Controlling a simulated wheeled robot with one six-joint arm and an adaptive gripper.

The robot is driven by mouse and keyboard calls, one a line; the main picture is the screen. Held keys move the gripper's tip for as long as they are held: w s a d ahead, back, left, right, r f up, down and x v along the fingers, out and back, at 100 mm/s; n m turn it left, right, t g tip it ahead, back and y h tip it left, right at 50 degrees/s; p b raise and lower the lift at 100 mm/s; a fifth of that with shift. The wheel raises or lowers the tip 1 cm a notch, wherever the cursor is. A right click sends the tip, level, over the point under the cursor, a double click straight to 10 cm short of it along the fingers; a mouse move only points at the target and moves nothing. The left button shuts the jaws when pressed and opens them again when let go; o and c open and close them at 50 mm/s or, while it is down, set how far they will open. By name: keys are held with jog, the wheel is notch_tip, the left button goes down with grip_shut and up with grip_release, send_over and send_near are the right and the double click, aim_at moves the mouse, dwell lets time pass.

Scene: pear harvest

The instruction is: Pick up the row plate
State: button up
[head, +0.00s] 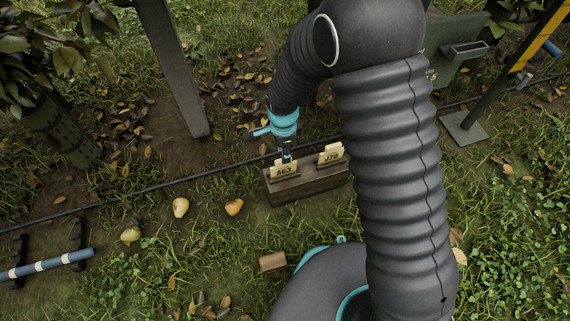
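Two small cream plates stand upright in a brown wooden block (308,186) on the ground near the middle of the head view. The left plate (284,168) reads "A63". The right plate (331,154) appears to read "J76". My gripper (286,156) points down at the top edge of the left plate, with its dark fingertips at or just behind that edge. I cannot tell whether the fingers touch or grip it. The left plate still sits in the block. The fingers are small and partly hidden.
Several pears, such as a yellow one (181,207) and an orange one (234,207), lie on the grass left of the block. A small brown block (272,262) lies in front. A grey post (177,70) stands behind left. A green box (455,60) stands at the back right.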

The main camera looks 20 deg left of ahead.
jog(key=b, duration=0.1)
send_near(284, 175)
notch_tip(284, 175, down, 6)
jog(key=shift+w+a+r, duration=0.15)
jog(key=shift+r, duration=0.1)
grip_shut()
